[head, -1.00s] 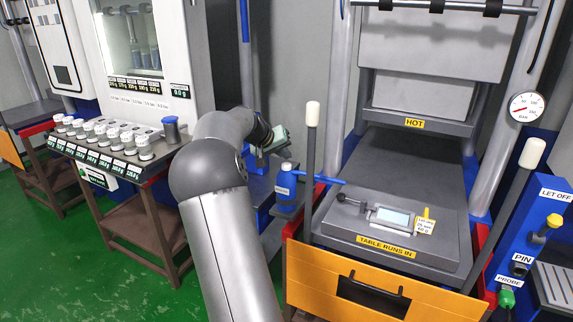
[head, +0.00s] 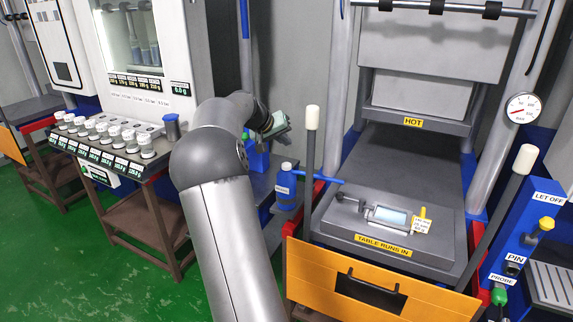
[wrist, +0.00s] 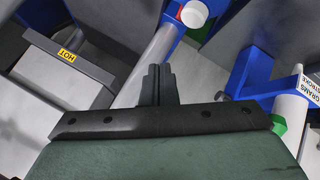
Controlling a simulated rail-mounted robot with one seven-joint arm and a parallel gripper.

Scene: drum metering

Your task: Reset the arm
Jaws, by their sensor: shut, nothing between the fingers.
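My gripper shows in the wrist view (wrist: 158,84) as two dark fingers pressed together with nothing between them. In the head view my gripper (head: 281,128) is small and partly hidden behind my own forearm. It hangs in the air left of the press, above the blue stand with the blue bottle (head: 286,190). It touches nothing that I can make out.
The press table (head: 335,225), marked TABLE RUNS IN, carries a small metal device (head: 388,216). Two upright posts with white tops (head: 312,117) (head: 525,158) flank it. A bench with several white-lidded jars (head: 112,135) stands at left. Green floor (head: 60,255) is clear at lower left.

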